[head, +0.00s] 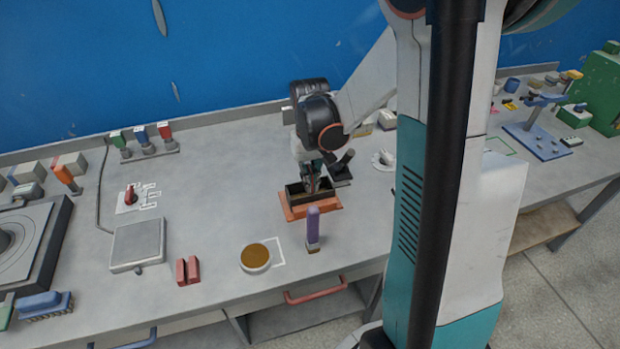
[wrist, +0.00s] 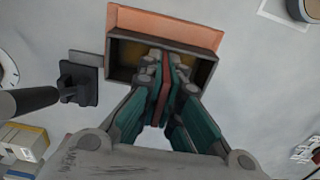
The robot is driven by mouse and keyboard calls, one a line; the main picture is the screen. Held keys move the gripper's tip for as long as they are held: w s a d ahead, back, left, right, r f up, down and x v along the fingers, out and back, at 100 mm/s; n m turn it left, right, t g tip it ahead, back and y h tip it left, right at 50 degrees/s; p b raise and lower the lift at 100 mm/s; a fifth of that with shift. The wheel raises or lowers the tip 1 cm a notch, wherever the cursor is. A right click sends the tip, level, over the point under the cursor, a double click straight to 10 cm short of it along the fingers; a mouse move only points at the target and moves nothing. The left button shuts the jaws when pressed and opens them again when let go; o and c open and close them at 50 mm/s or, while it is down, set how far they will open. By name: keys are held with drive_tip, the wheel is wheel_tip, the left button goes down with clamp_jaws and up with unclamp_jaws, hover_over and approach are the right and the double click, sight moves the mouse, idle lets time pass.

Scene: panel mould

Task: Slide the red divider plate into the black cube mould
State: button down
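The red divider plate (wrist: 164,88) is upright and edge-on between the fingers of my gripper (wrist: 163,75) in the wrist view. The gripper is shut on it. The black cube mould (wrist: 120,76) is an open dark box with brownish inner walls. It stands on an orange base (wrist: 160,22). In the head view the mould (head: 294,198) sits near the table's middle, with my gripper (head: 312,181) pointing down over its opening. The fingertips and the plate's far end overlap the mould's inside. The fingers hide the plate's lower edge, and I cannot tell how deep it sits.
A purple-handled brush (head: 313,226) stands just in front of the mould. A black stamp-like tool (wrist: 80,82) is close beside the mould.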

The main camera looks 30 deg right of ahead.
drive_tip(key=shift+f, duration=0.25)
drive_tip(key=c, duration=1.7)
unclamp_jaws()
wheel_tip(320, 180, up, 12)
drive_tip(key=shift+r, duration=0.1)
drive_tip(key=shift+a, duration=0.1)
